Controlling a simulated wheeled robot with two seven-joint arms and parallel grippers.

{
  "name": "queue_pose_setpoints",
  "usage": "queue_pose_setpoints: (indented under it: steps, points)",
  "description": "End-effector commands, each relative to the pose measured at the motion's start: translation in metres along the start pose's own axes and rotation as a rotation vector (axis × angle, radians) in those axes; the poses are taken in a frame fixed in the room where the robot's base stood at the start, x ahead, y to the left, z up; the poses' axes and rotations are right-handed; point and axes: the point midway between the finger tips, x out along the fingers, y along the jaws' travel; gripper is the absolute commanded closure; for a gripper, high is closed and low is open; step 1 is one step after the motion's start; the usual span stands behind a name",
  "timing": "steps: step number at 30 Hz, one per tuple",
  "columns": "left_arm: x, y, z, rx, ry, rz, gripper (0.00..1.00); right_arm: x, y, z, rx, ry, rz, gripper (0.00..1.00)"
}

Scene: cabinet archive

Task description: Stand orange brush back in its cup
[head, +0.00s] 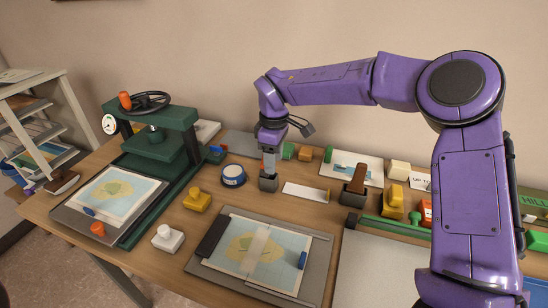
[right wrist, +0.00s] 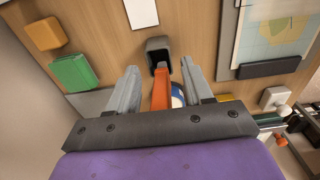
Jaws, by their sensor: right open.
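The orange brush (right wrist: 160,90) shows in the right wrist view between the two fingers of my right gripper (right wrist: 160,85). The gripper is open, with a finger on each side of the brush. The brush's far end meets the mouth of a dark grey square cup (right wrist: 158,44); I cannot tell how deep it sits inside. In the head view the right gripper (head: 269,162) points down just above this cup (head: 268,184), and the brush is mostly hidden there. My left gripper is not in view.
A blue-and-white round tin (head: 233,175) stands left of the cup, and a white card (head: 306,192) lies right of it. Another dark cup (head: 352,198) holds a brown-handled tool (head: 357,178). A green press (head: 160,150) stands left. A map board (head: 318,270) lies in front.

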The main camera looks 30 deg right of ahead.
Motion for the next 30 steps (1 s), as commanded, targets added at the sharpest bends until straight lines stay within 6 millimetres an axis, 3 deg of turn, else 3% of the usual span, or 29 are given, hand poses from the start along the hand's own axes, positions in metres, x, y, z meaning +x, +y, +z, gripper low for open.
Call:
queue_pose_setpoints:
  steps: [21, 30]
  points:
    - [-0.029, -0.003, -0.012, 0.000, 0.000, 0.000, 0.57, -0.063, 0.000, 0.000, 0.000, 0.002, 0.001, 0.49]
    - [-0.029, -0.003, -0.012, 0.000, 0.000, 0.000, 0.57, -0.067, -0.001, 0.000, 0.001, 0.002, 0.000, 0.49]
